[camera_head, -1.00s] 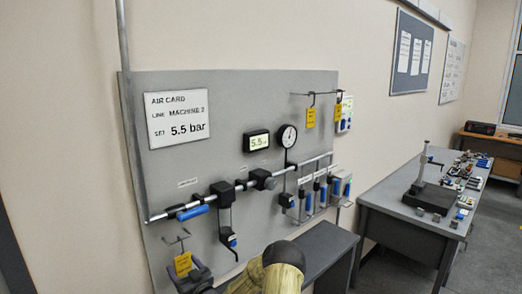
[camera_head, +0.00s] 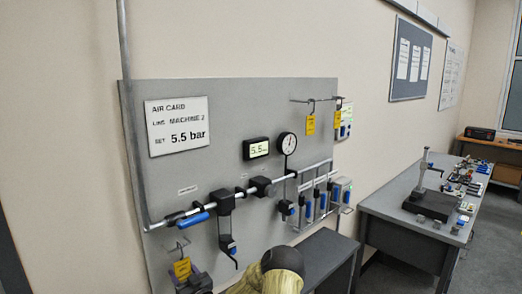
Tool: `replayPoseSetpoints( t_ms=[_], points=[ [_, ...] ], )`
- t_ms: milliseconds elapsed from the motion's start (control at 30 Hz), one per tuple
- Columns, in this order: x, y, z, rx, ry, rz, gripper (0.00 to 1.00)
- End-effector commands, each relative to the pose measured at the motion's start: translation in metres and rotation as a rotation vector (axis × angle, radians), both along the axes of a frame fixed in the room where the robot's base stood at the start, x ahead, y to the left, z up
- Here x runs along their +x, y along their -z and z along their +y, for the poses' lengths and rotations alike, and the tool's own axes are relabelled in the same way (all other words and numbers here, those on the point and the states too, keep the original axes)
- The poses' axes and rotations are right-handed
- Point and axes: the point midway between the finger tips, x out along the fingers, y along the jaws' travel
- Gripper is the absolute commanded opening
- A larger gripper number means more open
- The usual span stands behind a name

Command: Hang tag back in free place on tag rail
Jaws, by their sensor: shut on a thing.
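A yellow tag (camera_head: 182,268) with a thin wire hook above it is at the lower left of the panel. My gripper (camera_head: 189,280), dark and low in the picture, is shut on this tag; its fingers are small and partly hidden. The tag rail (camera_head: 324,101) is a thin dark bar at the panel's upper right. The left part of the rail is bare. The held tag is well left of and below the rail.
The grey panel (camera_head: 225,110) carries an air card (camera_head: 178,126), a display (camera_head: 256,147), a round gauge (camera_head: 287,144) and a pipe with blue-handled valves (camera_head: 195,219). Several blue tools (camera_head: 322,199) sit under the rail. A grey bench (camera_head: 395,205) stands at right.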

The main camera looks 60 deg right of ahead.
Motion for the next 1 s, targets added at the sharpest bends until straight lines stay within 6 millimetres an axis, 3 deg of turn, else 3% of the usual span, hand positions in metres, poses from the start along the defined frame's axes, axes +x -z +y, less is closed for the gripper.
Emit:
replayPoseSetpoints(
  t_ms=[533,1000],
  points=[
    [0.0,-0.018,0.0,-0.001,-0.001,0.0,0.39],
    [-0.002,-0.019,0.001,0.0,-0.001,0.001,0.39]
  ],
)
